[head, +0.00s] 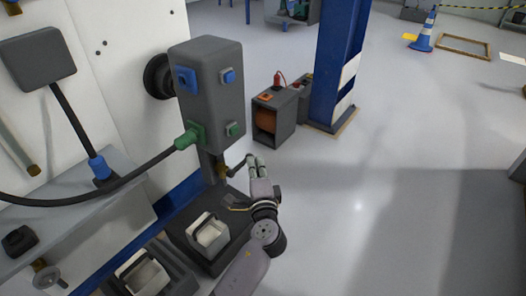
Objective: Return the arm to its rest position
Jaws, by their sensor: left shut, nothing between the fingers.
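My left arm comes up from the bottom of the head view. Its left gripper (256,162) is shut with nothing held. The fingers point away from me, in front of the lower right side of a grey box (209,100) with blue and green connectors. A green plug (187,139) with a black cable is in the box's left side. A small dark fitting with a brass-coloured part (224,171) is just left of the fingers; I cannot tell whether they touch. My right gripper is not in view.
Below the box, a dark holder (190,238) carries a pale block (211,234); a similar pale block (144,276) lies nearer. A grey shelf (75,225) is at left. A dark cabinet (273,115) and blue pillar (337,60) stand behind. Open floor (400,190) lies at right.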

